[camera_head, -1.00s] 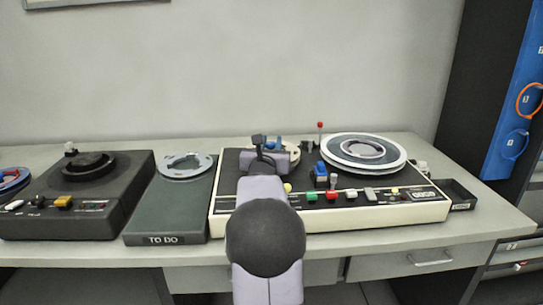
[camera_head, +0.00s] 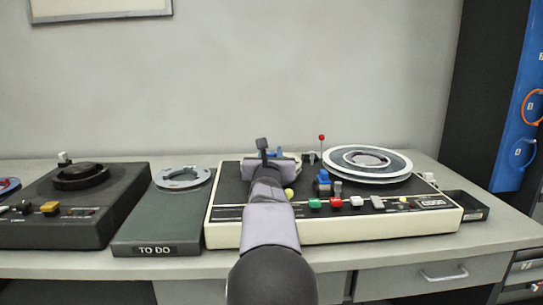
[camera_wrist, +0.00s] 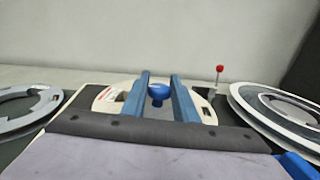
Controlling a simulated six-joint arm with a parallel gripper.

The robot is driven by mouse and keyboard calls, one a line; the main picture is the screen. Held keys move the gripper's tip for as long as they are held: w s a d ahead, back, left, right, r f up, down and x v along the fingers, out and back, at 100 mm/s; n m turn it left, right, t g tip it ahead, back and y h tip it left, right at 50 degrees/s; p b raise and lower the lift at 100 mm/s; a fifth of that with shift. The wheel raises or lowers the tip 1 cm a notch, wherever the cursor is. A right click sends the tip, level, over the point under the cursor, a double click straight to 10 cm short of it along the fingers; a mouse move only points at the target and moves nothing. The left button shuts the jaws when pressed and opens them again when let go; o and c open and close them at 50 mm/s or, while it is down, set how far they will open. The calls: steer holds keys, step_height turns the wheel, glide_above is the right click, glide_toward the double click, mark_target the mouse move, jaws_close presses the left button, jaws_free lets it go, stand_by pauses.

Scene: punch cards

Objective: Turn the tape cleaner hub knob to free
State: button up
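The tape deck (camera_head: 330,226) is a cream and black machine on the desk. Its left hub shows in the wrist view as a pale round disc (camera_wrist: 104,100) with a blue knob (camera_wrist: 158,92) at its middle. My gripper (camera_wrist: 161,75) has two blue fingers, apart, with the knob seen between them. I cannot tell whether either finger touches it. In the head view my gripper (camera_head: 275,153) is over the back left of the deck, and my arm hides most of the hub. The knob's markings cannot be read.
A large grey-white reel (camera_head: 368,162) lies on the deck's right, with a red-tipped lever (camera_head: 321,140) left of it. Coloured buttons (camera_head: 336,203) line the front. A TO DO tray (camera_head: 155,228) with a reel and a dark machine (camera_head: 60,226) stand left.

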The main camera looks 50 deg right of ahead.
mark_target(271, 153)
steer(key=o, duration=0.4)
steer(key=shift+a, duration=0.2)
steer(key=shift+c, duration=0.2)
steer(key=shift+d, duration=0.1)
step_height(271, 153, up, 10)
steer(key=p, duration=0.5)
steer(key=shift+f+p, duration=0.1)
steer(key=shift+p, duration=0.2)
